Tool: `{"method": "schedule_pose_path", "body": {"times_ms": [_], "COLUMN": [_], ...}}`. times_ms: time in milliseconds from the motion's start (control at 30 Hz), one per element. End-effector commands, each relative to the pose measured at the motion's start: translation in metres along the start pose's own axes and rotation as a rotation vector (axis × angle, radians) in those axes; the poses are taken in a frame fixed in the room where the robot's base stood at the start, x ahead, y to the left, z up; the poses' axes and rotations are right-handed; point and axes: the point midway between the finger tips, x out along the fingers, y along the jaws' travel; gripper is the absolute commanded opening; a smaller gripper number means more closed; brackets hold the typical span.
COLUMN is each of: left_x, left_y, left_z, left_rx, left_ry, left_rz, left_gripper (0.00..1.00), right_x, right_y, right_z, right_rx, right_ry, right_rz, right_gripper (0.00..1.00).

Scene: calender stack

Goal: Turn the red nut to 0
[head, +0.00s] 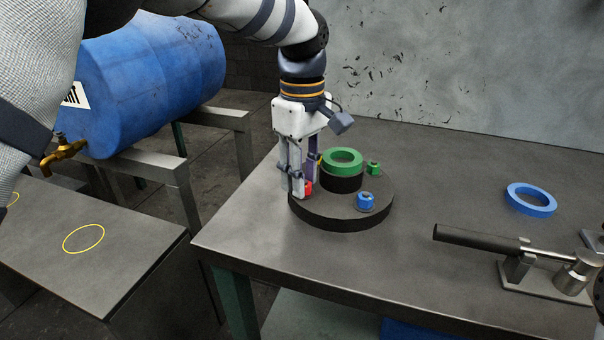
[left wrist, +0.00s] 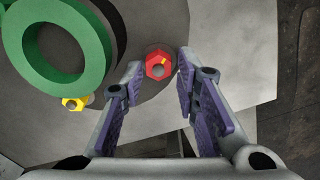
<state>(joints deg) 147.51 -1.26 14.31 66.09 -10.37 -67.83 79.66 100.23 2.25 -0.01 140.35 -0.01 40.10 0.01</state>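In the head view the red nut (head: 308,187) shows at the left of the base, partly hidden by my gripper. My left gripper (head: 303,185) points down over that side of the base. In the left wrist view its purple-padded fingers (left wrist: 160,82) are apart, with the nut just beyond and between the tips. I see no contact with the nut. My right gripper is not clearly in view.
A green ring (head: 342,156) sits on a black hub at the base's middle. A green nut (head: 373,168), a blue nut (head: 366,200) and a yellow nut (left wrist: 76,103) surround it. A blue ring (head: 530,199) and a black-handled lever tool (head: 480,238) lie to the right.

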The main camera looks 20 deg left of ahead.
Motion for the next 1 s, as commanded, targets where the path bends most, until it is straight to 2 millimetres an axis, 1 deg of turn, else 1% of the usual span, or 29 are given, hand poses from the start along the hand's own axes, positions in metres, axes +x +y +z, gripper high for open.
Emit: {"method": "schedule_pose_path", "body": {"times_ms": [100, 267, 300, 367, 400, 433, 767, 1000], "left_x": [0.005, 0.0052, 0.0051, 0.005, 0.005, 0.0049, 0.004, 0.0022], "left_y": [-0.0001, 0.0, 0.0, 0.0, 0.0, 0.0, 0.0001, 0.0008], "left_z": [0.0, -0.0001, -0.0001, -0.0001, -0.0001, -0.0001, -0.0002, -0.0005], "left_rx": [0.0, 0.0, 0.0, 0.0, 0.0, 0.0, 0.026, 0.153], "left_ry": [0.0, 0.0, 0.0, 0.0, 0.0, 0.0, 0.001, 0.002], "left_rz": [0.0, 0.0, 0.0, 0.0, 0.0, 0.0, 0.001, 0.003], "left_gripper": [0.28, 0.28, 0.26, 0.12, 0.03, 0.0, 0.0, 0.0], "right_x": [-0.0003, -0.0003, -0.0003, -0.0002, -0.0002, -0.0002, -0.0016, -0.0075], "right_y": [0.0, 0.0, 0.0, 0.0, 0.0, 0.0, 0.0, -0.0002], "right_z": [-0.0002, -0.0002, -0.0002, -0.0002, -0.0002, -0.0002, -0.001, -0.0045], "right_rx": [0.0, 0.0, 0.0, 0.0, 0.0, 0.0, 0.0, 0.001], "right_ry": [0.001, 0.001, 0.001, 0.001, 0.001, 0.001, 0.005, 0.022], "right_rz": [0.0, 0.0, 0.0, 0.0, 0.0, 0.0, 0.0, -0.001], "right_gripper": [0.4, 0.4, 0.4, 0.4, 0.4, 0.4, 0.4, 0.4]}}
